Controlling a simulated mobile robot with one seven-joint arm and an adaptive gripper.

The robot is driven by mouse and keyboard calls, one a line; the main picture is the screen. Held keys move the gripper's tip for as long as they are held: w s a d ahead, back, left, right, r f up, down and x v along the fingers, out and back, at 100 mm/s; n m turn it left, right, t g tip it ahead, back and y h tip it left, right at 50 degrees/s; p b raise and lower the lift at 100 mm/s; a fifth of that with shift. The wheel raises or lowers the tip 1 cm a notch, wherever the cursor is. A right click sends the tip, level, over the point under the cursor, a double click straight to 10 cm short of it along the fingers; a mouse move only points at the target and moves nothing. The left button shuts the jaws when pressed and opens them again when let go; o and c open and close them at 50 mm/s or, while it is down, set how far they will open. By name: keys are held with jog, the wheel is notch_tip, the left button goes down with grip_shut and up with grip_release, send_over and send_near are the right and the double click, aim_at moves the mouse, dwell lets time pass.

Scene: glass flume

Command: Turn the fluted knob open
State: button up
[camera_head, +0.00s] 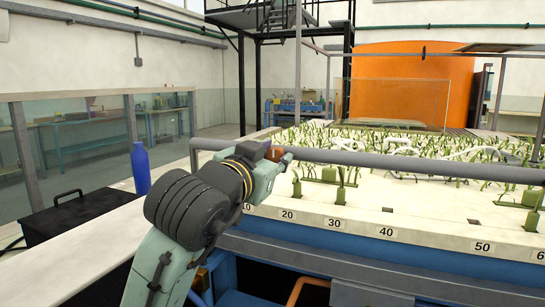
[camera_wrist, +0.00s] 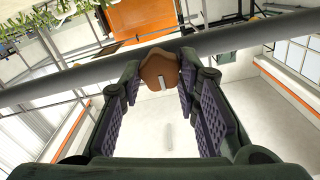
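The fluted knob (camera_wrist: 158,70) is brown-orange with rounded lobes and a pale pointer mark on its face. In the wrist view it sits at the upper middle, in front of a grey rail. My gripper (camera_wrist: 160,82) has one finger on each side of it, and I see no gap between the fingertips and the knob's sides. In the head view only a small bit of the knob (camera_head: 274,154) shows past my gripper (camera_head: 280,156), beside the rail at the flume's near left corner. My wrist hides the rest.
The grey rail (camera_head: 385,160) runs along the flume's near edge, close to my gripper. Below it is a pale ledge with number labels (camera_head: 337,223). A blue bottle (camera_head: 141,168) and a black box (camera_head: 80,228) stand to the left. Green plants (camera_head: 455,150) fill the flume bed.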

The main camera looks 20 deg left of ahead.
jog(key=c, duration=0.6)
jog(key=shift+m, duration=0.4)
jog(key=m+b, duration=0.1)
jog(key=m, duration=0.1)
jog(key=shift+d+f+m, duration=0.1)
jog(key=shift+f+m, duration=0.05)
jog(key=shift+m, duration=0.25)
jog(key=m+b, duration=0.1)
jog(key=m, duration=0.3)
jog(key=shift+b, duration=0.4)
jog(key=m+b, duration=0.1)
jog(key=m, duration=0.5)
jog(key=shift+f, duration=0.1)
jog(key=shift+m+b, duration=0.65)
jog(key=shift+m, duration=1.45)
